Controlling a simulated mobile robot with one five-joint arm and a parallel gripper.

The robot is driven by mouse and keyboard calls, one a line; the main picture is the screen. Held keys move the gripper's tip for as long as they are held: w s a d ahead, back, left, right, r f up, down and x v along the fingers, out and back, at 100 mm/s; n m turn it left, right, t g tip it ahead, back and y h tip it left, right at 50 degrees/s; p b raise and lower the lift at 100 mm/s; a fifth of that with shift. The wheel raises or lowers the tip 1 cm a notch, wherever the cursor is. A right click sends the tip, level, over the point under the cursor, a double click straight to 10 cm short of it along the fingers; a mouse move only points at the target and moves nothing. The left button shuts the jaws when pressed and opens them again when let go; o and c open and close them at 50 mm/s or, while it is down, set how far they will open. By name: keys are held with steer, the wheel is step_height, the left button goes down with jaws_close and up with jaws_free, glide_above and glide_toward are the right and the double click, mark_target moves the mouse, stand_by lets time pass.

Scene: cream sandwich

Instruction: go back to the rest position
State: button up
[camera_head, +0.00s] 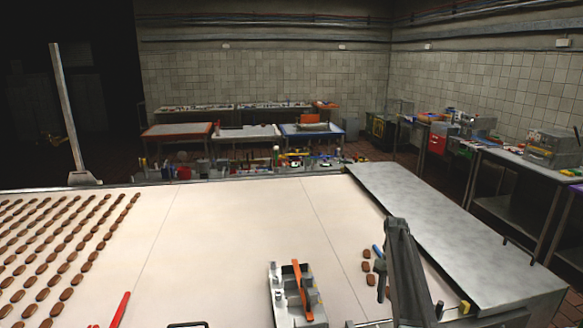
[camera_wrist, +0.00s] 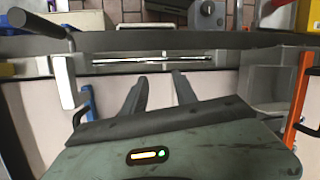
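My gripper (camera_wrist: 159,76) shows in the wrist view with its two dark grey fingers apart and nothing between them. Beyond the fingertips runs a grey rail with a metal rod (camera_wrist: 150,59). In the head view a dark grey arm link (camera_head: 405,270) stands at the lower right; I cannot make out the gripper there. Brown oval biscuits (camera_head: 60,255) lie in several rows on the left of the cream table (camera_head: 235,235). A few more biscuits (camera_head: 367,267) lie just left of the arm.
A grey device with an orange lever (camera_head: 297,280) stands at the table's front. A red bar (camera_head: 120,310) lies left of it. A grey metal slab (camera_head: 430,225) borders the right. Bottles and tools (camera_head: 280,160) line the back edge. The table's middle is clear.

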steer(key=shift+t+h, duration=0.4)
steer(key=shift+t, duration=0.1)
steer(key=s+a+f+b, duration=0.1)
steer(key=s+a, duration=0.3)
steer(key=s+a+f+b, duration=0.1)
steer(key=s+a, duration=0.3)
steer(key=s+a+f+b, duration=0.1)
steer(key=s+a+f, duration=0.1)
steer(key=s+a, duration=0.2)
steer(key=shift+s+a, duration=0.15)
steer(key=shift+a, duration=0.1)
steer(key=s+a+f+m+t, duration=0.1)
steer(key=s+a+m+t, duration=0.1)
steer(key=s, duration=0.7)
steer(key=shift+a+m, duration=0.7)
steer(key=shift+m, duration=0.4)
